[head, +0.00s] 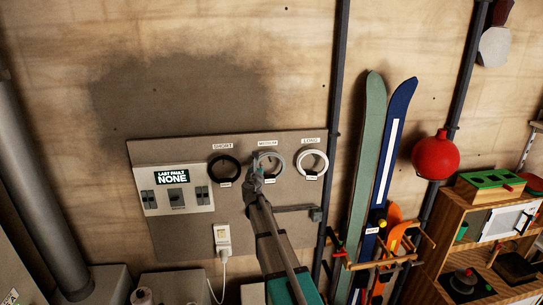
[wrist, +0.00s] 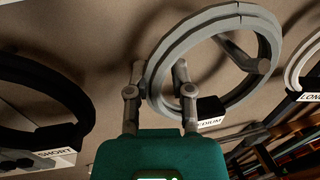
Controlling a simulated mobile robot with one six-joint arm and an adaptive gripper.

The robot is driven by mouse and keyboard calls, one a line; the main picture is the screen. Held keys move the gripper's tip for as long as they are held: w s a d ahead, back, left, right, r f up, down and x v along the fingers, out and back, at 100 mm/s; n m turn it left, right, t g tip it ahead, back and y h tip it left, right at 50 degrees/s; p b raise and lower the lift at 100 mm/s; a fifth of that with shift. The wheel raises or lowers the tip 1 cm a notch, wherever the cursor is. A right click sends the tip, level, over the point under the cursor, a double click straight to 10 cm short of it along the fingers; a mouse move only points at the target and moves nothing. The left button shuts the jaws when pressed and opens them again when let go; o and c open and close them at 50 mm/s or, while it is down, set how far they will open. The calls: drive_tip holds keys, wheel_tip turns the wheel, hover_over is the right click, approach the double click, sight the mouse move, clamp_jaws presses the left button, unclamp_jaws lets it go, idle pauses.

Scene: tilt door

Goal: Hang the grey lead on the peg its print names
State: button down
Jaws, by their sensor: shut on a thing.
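The grey lead (head: 283,166), a coiled ring, is at the board's middle place under the MEDIUM label (head: 268,143). In the wrist view the ring (wrist: 218,17) carries a black tag (wrist: 209,110) printed with what reads as MEDIUM. A grey peg (wrist: 262,64) shows inside the ring's opening; I cannot tell whether the ring rests on it. My gripper (head: 256,172) is shut on the ring's left side, with one finger on each side of the band in the wrist view (wrist: 159,80).
A black lead (head: 211,173) hangs under SHORT and a white lead (head: 326,166) under LONG, close on either side. The board (head: 170,225) also bears a fault panel (head: 177,202) and a plugged-in socket (head: 222,238). Skis (head: 366,150) stand to the right.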

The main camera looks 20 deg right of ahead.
drive_tip(key=shift+f, duration=0.1)
drive_tip(key=shift+c, duration=2.2)
unclamp_jaws()
drive_tip(key=shift+s, duration=0.1)
drive_tip(key=v, duration=1.2)
